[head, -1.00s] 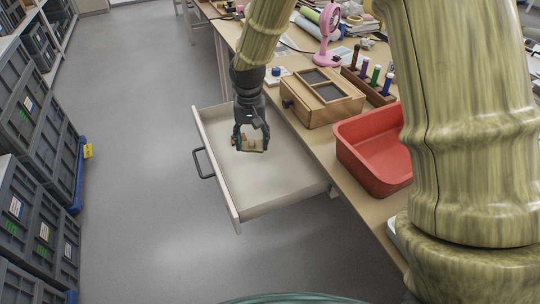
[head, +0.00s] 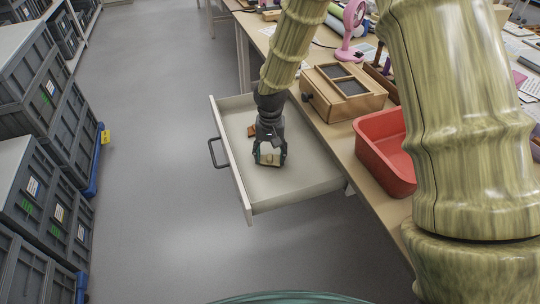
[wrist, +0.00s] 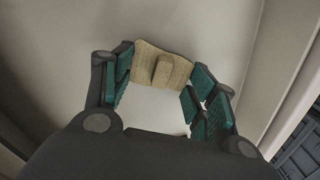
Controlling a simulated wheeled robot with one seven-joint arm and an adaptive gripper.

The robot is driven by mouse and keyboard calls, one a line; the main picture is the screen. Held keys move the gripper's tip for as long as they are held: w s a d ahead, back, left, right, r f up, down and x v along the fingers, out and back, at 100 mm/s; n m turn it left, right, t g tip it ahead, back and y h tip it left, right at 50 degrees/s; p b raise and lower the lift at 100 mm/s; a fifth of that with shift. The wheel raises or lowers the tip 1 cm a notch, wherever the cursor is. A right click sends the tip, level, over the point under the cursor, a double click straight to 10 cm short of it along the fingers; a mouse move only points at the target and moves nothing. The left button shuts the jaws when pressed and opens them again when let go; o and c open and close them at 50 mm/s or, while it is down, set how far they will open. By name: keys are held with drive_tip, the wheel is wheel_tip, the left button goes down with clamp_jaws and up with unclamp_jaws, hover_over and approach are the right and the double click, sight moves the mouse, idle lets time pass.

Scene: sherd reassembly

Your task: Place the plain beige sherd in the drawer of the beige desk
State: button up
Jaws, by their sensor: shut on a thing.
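The plain beige sherd (wrist: 150,68), with a raised lug on its face, is between the teal-padded fingers of my gripper (wrist: 165,92) in the wrist view. In the head view, my gripper (head: 269,160) is shut on this sherd (head: 268,159) inside the outline of the open drawer (head: 235,165). I cannot tell whether the sherd touches the drawer floor. The drawer is pulled out from the beige desk (head: 335,140). An orange-brown sherd (head: 252,131) lies in the drawer just behind my gripper, partly hidden by it.
A wooden box (head: 343,92) and a red tray (head: 385,155) stand on the desk right of the drawer. Grey crates (head: 45,190) line the left side. The drawer floor is clear in front of my gripper. Grey floor is open left of the drawer.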

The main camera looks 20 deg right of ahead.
sight(270, 155)
drive_tip(key=shift+f, duration=0.15)
drive_tip(key=o, duration=1)
wheel_tip(270, 155, up, 12)
drive_tip(key=p, duration=0.1)
drive_tip(key=shift+p, duration=0.4)
